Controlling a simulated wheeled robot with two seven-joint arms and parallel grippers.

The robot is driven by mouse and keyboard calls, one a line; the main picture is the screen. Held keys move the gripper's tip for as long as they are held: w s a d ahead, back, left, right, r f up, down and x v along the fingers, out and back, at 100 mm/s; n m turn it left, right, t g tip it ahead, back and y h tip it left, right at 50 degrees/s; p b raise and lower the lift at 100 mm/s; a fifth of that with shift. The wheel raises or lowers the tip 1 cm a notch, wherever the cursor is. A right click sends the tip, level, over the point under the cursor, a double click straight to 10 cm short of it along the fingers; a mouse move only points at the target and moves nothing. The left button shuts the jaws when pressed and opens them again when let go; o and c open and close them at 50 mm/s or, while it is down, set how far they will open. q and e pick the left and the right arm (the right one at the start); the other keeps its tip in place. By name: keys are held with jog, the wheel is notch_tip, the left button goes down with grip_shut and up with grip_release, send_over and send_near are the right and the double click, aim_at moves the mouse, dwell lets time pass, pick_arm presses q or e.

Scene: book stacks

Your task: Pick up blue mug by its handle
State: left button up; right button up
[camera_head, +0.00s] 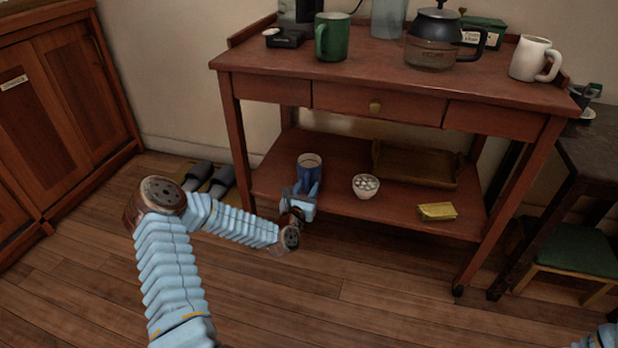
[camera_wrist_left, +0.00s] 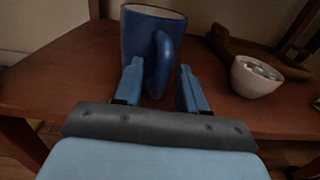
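The blue mug (camera_head: 309,170) stands upright on the lower shelf of the wooden cart, left of the white bowl. In the left wrist view the blue mug (camera_wrist_left: 139,36) stands straight ahead, with its handle (camera_wrist_left: 163,62) facing my gripper. My left gripper (camera_head: 301,199) is at the shelf's front edge, just in front of the mug. In the wrist view the left gripper (camera_wrist_left: 158,86) is open, its two fingers on either side of the handle's lower part. I cannot tell whether either finger touches it. Of my right arm, only a small blue part shows at the lower right corner; its gripper is out of view.
On the lower shelf (camera_head: 390,208) are a white bowl (camera_head: 366,189) of pale pieces, a wooden tray (camera_head: 414,165) and a yellow packet (camera_head: 437,212). The cart's top (camera_head: 380,75) overhangs the shelf and holds a green mug (camera_head: 332,38), coffee pot (camera_head: 432,42) and white mug (camera_head: 531,60).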

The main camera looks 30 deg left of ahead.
pick_arm(q)
grip_shut()
jog(key=shift+r, duration=0.15)
